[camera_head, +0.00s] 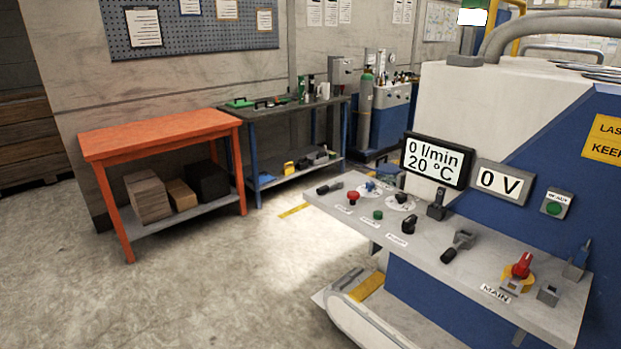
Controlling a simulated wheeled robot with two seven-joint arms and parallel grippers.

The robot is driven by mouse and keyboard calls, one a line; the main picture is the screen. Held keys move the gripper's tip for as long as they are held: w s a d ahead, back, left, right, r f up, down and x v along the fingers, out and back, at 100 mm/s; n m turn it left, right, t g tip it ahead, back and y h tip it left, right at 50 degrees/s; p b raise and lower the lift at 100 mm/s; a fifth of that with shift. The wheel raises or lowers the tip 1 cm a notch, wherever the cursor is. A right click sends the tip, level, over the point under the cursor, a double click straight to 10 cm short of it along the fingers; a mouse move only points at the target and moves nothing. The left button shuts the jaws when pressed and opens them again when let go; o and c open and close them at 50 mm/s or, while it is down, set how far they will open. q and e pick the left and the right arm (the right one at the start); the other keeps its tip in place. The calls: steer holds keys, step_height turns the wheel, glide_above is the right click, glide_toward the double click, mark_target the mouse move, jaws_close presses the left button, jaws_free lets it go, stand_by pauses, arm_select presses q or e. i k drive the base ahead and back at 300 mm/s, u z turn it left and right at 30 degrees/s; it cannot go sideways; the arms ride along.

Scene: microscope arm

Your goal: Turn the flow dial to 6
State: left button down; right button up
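A grey control panel (425,241) juts out from the blue and white machine at the right. Near its far end sit two round white dial plates, one with a blue knob (370,187) and one with a dark knob (401,197). Their markings are too small to read, so I cannot tell which is the flow dial or where either points. The display (436,161) above reads 0 l/min and 20 °C. Neither of my grippers is in view.
The panel also holds a red button (353,197), a green button (377,215), black switches (408,224), a lever (459,243) and a red MAIN switch (521,266). A second display (500,182) reads 0 V. An orange table (160,133) stands left; open floor lies between.

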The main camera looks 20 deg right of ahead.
mark_target(401, 197)
steer(key=u, duration=0.15)
steer(key=i, duration=1.25)
steer(key=z, duration=0.45)
